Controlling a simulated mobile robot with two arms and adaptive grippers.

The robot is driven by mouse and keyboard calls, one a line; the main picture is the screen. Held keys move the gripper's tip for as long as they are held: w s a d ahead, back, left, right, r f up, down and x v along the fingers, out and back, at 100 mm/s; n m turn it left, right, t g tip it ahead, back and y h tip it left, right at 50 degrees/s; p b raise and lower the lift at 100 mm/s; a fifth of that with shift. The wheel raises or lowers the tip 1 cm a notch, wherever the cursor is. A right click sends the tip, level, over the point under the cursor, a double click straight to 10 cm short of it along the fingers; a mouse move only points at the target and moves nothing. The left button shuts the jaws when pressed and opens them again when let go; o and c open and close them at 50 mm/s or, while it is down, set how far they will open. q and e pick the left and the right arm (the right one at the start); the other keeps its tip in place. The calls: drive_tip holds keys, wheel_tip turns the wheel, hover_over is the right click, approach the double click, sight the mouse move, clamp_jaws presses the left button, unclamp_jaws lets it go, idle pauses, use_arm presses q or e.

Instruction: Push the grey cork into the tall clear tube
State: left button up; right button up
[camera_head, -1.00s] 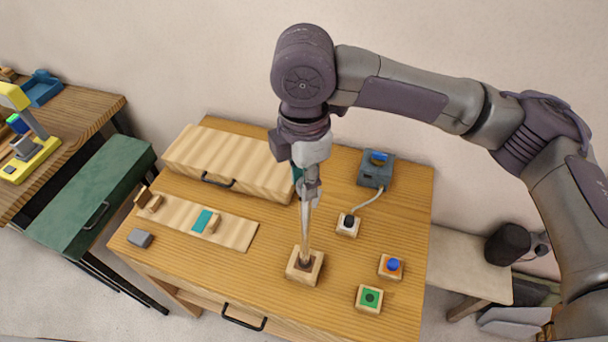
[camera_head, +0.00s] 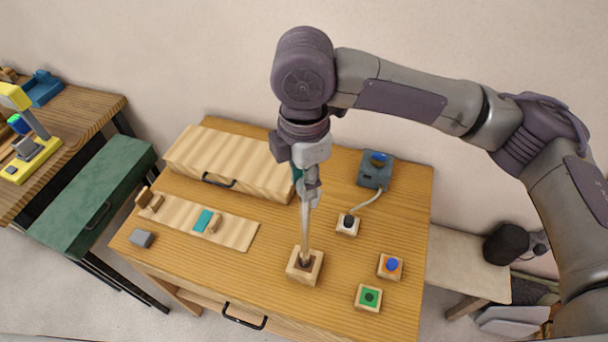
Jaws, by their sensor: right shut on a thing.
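The tall clear tube (camera_head: 306,235) is a thin, pale upright stem. Its lower end meets the dark centre of a small wooden block (camera_head: 293,272) near the table's front middle. My right gripper (camera_head: 308,197) points down from above and is shut around the tube's upper part. The fingers hide the tube's top. I cannot clearly make out the grey cork; the dark spot at the tube's foot is too small to identify. My left gripper is not in view.
A pale wooden case (camera_head: 235,160) stands at the table's back left.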

drive_tip(key=shift+r, duration=0.3)
idle(0.6)
drive_tip(key=shift+r, duration=0.35)
drive_tip(key=shift+r, duration=0.1)
idle(0.6)
drive_tip(key=o, duration=0.5)
drive_tip(key=shift+r, duration=5.5)
